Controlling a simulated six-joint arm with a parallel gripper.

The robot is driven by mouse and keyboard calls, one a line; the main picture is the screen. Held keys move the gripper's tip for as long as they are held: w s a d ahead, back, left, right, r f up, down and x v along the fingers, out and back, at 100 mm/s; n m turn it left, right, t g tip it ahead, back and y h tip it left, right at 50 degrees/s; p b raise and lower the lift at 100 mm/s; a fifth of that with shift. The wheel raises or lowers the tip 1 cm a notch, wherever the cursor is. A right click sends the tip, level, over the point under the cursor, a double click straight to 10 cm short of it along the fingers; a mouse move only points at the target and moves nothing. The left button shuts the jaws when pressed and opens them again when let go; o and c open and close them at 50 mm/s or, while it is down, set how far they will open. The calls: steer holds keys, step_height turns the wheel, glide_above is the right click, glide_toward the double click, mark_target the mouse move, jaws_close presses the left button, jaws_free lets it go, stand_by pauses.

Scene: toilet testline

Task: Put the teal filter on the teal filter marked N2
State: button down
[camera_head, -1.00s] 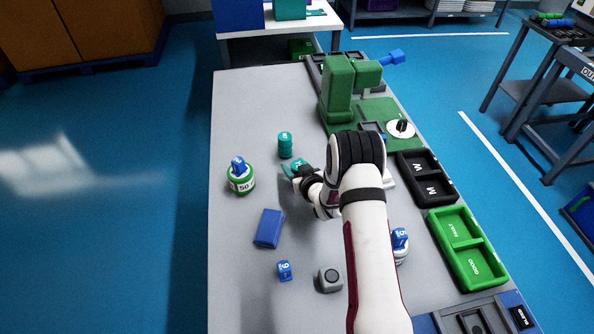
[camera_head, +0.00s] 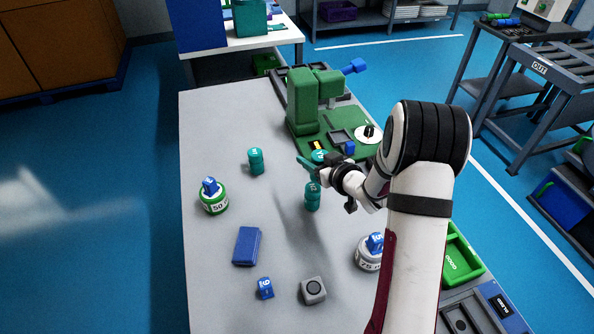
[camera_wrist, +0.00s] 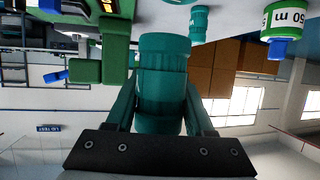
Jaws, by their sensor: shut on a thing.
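My gripper (camera_head: 313,165) is shut on a teal filter (camera_head: 320,155), held above the table right of the middle. In the wrist view the held teal filter (camera_wrist: 163,85) fills the space between the teal fingers. A second teal filter (camera_head: 312,197) stands upright on the table, just below my gripper in the picture, with a white mark near its top. A third teal filter (camera_head: 256,162) stands upright to the left, apart from my gripper. The marks are too small to read, so I cannot tell which is N2.
A green press-like machine (camera_head: 304,105) stands behind my gripper.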

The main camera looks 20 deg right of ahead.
steer(key=s+d+r, duration=0.7)
glide_above(312, 197)
steer(key=w, duration=0.5)
step_height(312, 197, down, 7)
step_height(312, 197, down, 4)
steer(key=shift+d+r, duration=0.1)
steer(key=shift+d, duration=0.05)
steer(key=shift+f, duration=0.2)
steer(key=shift+c, duration=1.4)
jaws_free()
